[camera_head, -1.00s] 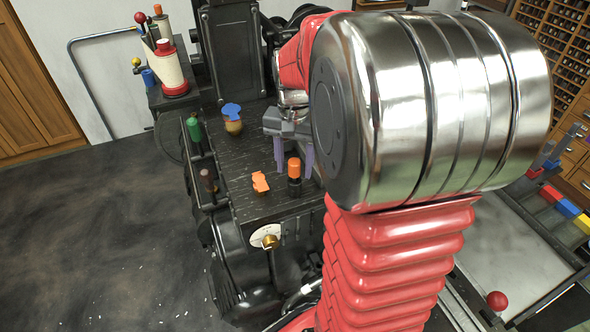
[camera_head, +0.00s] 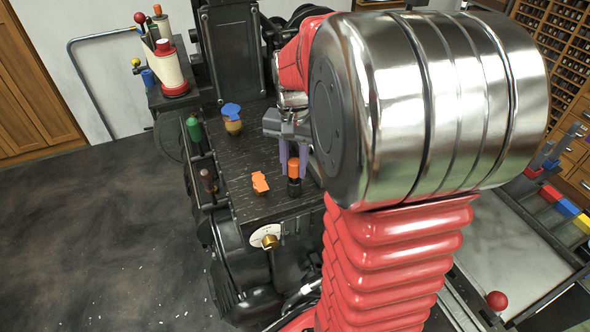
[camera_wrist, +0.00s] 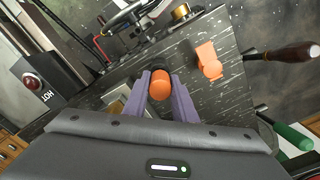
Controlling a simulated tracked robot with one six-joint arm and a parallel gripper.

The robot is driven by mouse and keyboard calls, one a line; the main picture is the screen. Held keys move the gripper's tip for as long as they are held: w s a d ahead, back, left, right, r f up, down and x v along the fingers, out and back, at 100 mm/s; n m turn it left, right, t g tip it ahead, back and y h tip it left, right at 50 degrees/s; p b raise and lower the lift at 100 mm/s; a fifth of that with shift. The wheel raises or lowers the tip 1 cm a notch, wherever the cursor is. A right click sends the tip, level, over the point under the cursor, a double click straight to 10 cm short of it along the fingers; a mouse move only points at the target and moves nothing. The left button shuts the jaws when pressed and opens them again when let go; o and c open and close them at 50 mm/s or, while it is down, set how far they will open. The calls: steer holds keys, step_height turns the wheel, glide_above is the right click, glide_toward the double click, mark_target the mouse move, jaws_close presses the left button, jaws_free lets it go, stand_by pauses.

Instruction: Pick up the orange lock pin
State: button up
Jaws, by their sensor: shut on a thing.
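The orange lock pin (camera_head: 293,168) has an orange cylindrical top and stands upright in a dark base (camera_head: 294,186) near the front edge of the dark machine top. My gripper (camera_head: 293,164) has come down on it from above, and its purple fingers are on either side of the orange top. In the wrist view the pin's round orange end (camera_wrist: 161,85) sits between the two purple fingers, and my gripper (camera_wrist: 161,96) is shut on it.
An orange block (camera_head: 260,183) lies just left of the pin. A blue-topped brass piece (camera_head: 232,118) stands farther back. Green-handled (camera_head: 194,128) and brown-handled (camera_head: 208,178) tools line the left edge. A brass knob and dial (camera_head: 268,239) are below the front edge.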

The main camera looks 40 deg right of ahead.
steer(key=c, duration=0.4)
steer(key=shift+r, duration=0.1)
step_height(320, 180, up, 10)
steer(key=shift+f, duration=0.1)
stand_by(0.4)
steer(key=shift+f, duration=0.1)
stand_by(0.4)
